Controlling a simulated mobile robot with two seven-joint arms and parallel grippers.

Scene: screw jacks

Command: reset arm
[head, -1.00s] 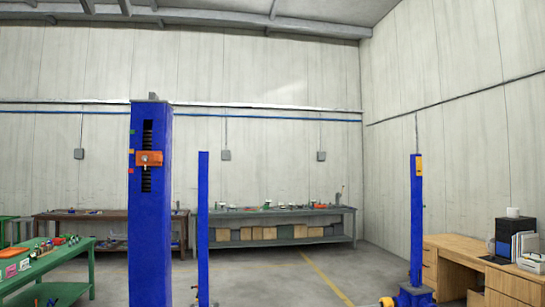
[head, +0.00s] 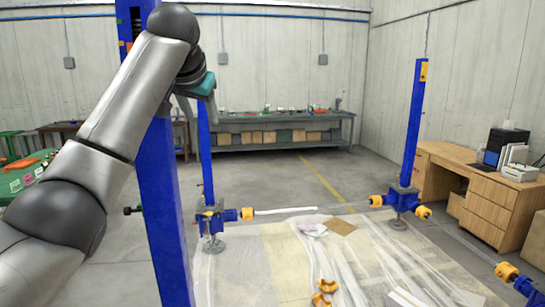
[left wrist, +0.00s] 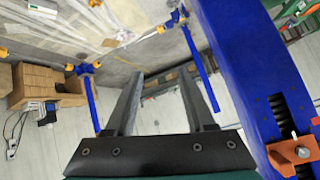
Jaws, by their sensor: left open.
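My left arm rises from the lower left of the head view, and its gripper (head: 192,104) hangs beside the near blue screw-jack column (head: 165,200). In the left wrist view the left gripper (left wrist: 162,75) has its two grey fingers spread apart with nothing between them. The near blue column (left wrist: 240,70) stands close to the right of the fingers, with an orange block (left wrist: 292,151) on its black screw. My arm hides part of this column in the head view. My right gripper does not show.
Two more blue jack columns stand behind, one left of centre (head: 205,160) and one at right (head: 413,125). Orange-ended parts and plastic sheeting (head: 345,260) lie on the floor. A wooden desk (head: 490,205) is at right, a grey workbench (head: 275,144) at the back.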

